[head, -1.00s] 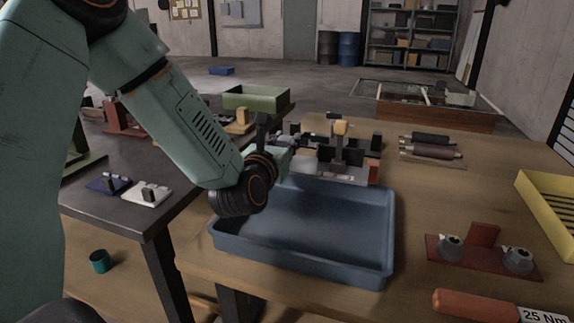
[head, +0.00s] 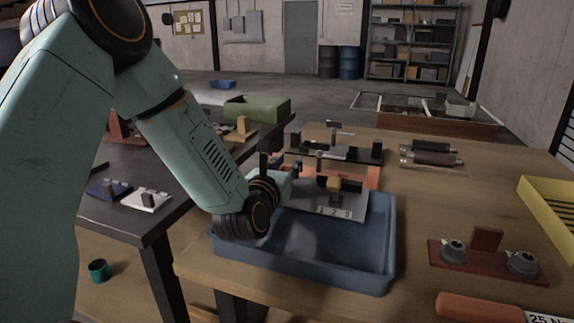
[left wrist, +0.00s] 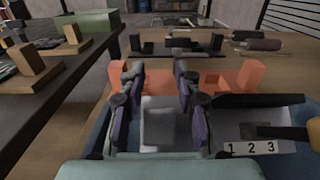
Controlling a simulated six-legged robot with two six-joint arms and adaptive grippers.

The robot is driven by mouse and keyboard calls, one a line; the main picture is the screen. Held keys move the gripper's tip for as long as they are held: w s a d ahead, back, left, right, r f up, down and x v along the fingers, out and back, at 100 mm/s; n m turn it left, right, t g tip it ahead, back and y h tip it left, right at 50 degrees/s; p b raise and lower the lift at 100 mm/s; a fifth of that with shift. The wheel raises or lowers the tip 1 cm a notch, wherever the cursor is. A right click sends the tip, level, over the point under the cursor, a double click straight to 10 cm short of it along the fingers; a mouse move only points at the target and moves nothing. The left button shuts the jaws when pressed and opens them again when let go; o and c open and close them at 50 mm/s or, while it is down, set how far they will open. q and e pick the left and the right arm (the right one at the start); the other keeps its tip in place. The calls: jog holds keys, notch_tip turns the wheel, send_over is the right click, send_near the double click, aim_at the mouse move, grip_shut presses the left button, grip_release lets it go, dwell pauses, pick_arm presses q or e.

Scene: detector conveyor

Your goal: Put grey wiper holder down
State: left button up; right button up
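The grey wiper holder (head: 318,205) is a flat grey plate with a "1 2 3" label on its front face and a yellow-tan block on top. It is over the back part of the blue tray (head: 388,250); I cannot tell whether it touches the tray. In the left wrist view its pale grey block (left wrist: 165,125) sits between the two dark fingers of my left gripper (left wrist: 160,100), which appear closed against its sides. The label shows at the right. In the head view my left gripper (head: 290,180) is at the holder's left end. My right gripper is out of view.
An orange-red stand (head: 372,177) is just behind the tray, with a dark fixture (head: 350,153) beyond. Rollers (head: 432,157) lie behind right. A red-brown holder with grey knobs (head: 470,262), a yellow crate (head: 545,215) and an orange-handled tool (head: 475,308) are at the right.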

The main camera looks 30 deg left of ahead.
pick_arm(q)
jog(key=shift+o, duration=0.8)
jog(key=shift+d+r, duration=0.1)
jog(key=shift+o, duration=0.6)
jog(key=shift+s+r, duration=0.15)
jog(key=shift+r+p, duration=0.2)
jog(key=shift+p, duration=0.15)
jog(key=p+v, duration=0.3)
jog(key=v, duration=0.9)
jog(key=shift+p, duration=0.4)
